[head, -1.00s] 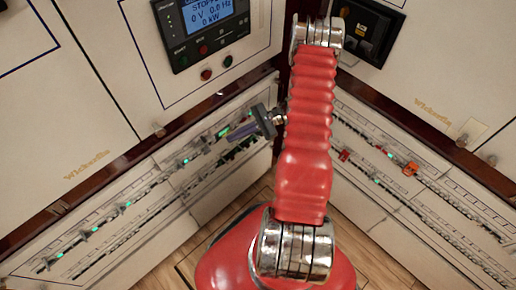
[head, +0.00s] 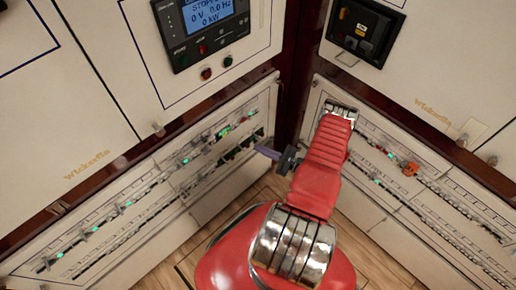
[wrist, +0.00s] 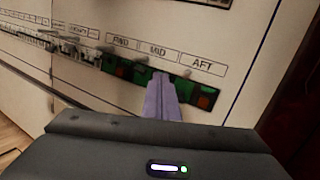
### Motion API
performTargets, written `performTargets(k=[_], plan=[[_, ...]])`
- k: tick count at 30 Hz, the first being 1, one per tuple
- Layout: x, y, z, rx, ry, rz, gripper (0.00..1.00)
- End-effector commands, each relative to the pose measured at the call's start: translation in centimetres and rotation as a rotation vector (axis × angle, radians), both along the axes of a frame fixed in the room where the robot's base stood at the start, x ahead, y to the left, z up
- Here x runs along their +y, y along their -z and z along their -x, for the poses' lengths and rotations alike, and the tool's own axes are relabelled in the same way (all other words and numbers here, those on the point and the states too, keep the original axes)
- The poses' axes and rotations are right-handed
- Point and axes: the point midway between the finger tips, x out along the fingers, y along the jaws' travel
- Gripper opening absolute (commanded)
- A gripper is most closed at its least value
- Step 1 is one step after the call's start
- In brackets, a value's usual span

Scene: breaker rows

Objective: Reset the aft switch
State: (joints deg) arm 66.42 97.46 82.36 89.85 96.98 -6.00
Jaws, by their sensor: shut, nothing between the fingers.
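In the wrist view the breaker row carries the labels FWD, MID and AFT. The aft switch (wrist: 187,74) is a small metal lever under the AFT label (wrist: 203,64), at the right end of the row. My gripper (wrist: 161,76) is shut and empty. Its purple-grey fingers point at the row just left of the aft lever, below the MID label, and cover part of the row. I cannot tell whether they touch anything. In the head view my gripper (head: 261,150) is at the right end of the left lower panel, near the cabinet corner.
Other breaker rows (head: 120,205) run along the left lower panel, and more on the right lower panel (head: 400,200). An orange piece (head: 410,169) sits on the right one. A control display (head: 207,22) is above left. Wooden floor lies below.

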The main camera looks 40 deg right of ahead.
Motion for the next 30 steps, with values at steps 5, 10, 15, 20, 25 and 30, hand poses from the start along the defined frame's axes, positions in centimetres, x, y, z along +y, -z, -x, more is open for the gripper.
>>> performTargets(k=[5, 10, 15, 20, 25, 30], plan=[[-1.2, 3.9, 2.4, -0.032, 0.164, -0.068, 0.00], [-2.0, 6.6, 4.5, -0.060, 0.298, -0.110, 0.00], [-2.4, 7.9, 5.6, -0.073, 0.363, -0.125, 0.00], [-2.4, 8.0, 5.7, -0.076, 0.371, -0.127, 0.00], [-2.4, 8.0, 5.7, -0.076, 0.369, -0.127, 0.00], [-2.4, 7.9, 5.3, -0.075, 0.367, -0.126, 0.00]])
